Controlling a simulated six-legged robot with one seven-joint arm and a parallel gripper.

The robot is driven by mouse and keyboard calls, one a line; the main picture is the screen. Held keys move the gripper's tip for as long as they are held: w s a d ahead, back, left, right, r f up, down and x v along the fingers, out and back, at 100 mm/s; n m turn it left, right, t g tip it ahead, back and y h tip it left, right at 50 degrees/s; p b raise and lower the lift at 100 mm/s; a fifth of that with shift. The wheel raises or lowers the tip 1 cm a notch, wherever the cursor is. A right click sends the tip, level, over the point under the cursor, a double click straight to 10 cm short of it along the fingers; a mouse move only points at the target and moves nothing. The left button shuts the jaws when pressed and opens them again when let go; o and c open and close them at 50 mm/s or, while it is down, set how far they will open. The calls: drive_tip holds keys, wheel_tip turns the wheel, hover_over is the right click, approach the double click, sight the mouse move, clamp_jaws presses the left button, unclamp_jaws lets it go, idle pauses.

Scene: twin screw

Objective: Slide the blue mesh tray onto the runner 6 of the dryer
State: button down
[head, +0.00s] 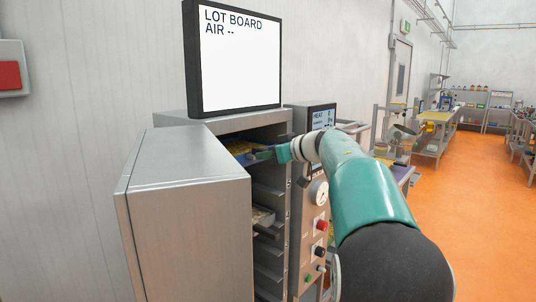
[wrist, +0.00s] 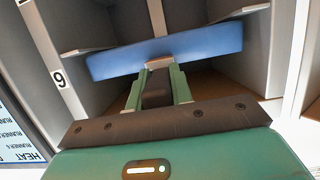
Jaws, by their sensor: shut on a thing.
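The blue mesh tray (head: 259,155) is at the upper opening of the dryer (head: 215,119), partly inside, with yellow stuff on it. In the wrist view its blue front edge (wrist: 205,47) spans the bay, slightly tilted in the picture. My gripper (head: 280,153) is shut on the middle of that edge, also seen in the wrist view (wrist: 158,64). A white label (wrist: 60,79) beside the bay looks like a 9; nearby panel lettering is upside down, so it reads 6 righted. Whether the tray rests on the runner ledges I cannot tell.
The dryer's steel door (head: 190,215) stands open at the left. Lower runners (head: 268,230) show below, one with another tray (head: 262,215). A control panel (head: 318,195) with knobs is close to the right of the opening. Orange floor is clear at the far right.

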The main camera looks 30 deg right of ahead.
drive_tip(key=shift+f, duration=0.2)
idle(0.3)
drive_tip(key=c, duration=1.2)
unclamp_jaws()
drive_tip(key=shift+o, duration=0.2)
drive_tip(key=shift+f, duration=0.15)
drive_tip(key=shift+s, duration=0.1)
drive_tip(key=v, duration=1.3)
drive_tip(key=shift+s+r, duration=0.3)
drive_tip(key=shift+d, duration=0.15)
